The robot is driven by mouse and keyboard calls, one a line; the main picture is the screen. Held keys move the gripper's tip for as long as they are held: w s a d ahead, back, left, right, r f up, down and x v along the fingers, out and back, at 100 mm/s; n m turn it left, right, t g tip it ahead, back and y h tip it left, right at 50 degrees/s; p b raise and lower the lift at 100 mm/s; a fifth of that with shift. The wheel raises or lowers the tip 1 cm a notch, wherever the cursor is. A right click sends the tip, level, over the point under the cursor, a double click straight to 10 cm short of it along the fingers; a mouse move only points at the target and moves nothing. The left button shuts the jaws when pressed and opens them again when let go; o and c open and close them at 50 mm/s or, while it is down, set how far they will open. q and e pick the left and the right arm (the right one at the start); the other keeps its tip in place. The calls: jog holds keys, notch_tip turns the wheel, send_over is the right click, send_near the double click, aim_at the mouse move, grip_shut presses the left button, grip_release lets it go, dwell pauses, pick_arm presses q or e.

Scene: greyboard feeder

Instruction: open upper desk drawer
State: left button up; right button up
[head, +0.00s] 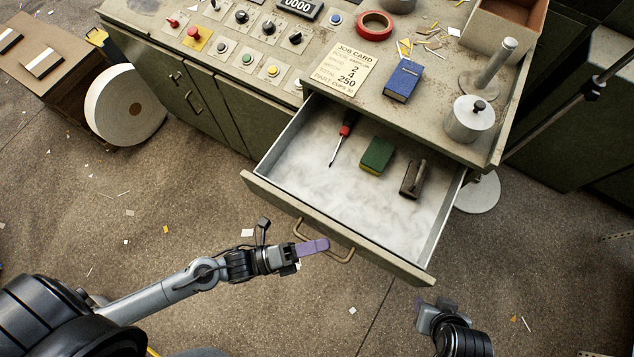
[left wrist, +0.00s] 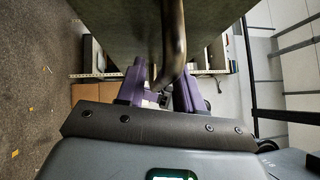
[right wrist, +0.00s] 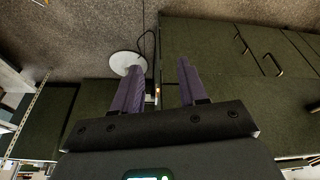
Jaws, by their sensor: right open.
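The upper desk drawer (head: 262,190) is pulled well out from under the desk top in the head view. Its bowed metal handle (head: 343,257) is on the front panel. My left gripper (head: 314,246) is at the left part of this handle. The right wrist view shows my right gripper (right wrist: 157,80) open and empty.
Inside the drawer lie a screwdriver (head: 341,140), a green sponge (head: 377,156) and a dark block-like tool (head: 413,178). The desk top holds a job card (head: 343,68), blue box (head: 403,80), red tape roll (head: 375,25) and metal cylinder (head: 468,120). Floor before the drawer is mostly clear.

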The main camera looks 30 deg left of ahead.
pick_arm(q)
jog(key=shift+s+a, duration=0.1)
jog(key=v, duration=1)
jog(key=shift+s+a+p, duration=0.15)
jog(key=shift+a+p, duration=0.1)
jog(key=shift+p, duration=0.15)
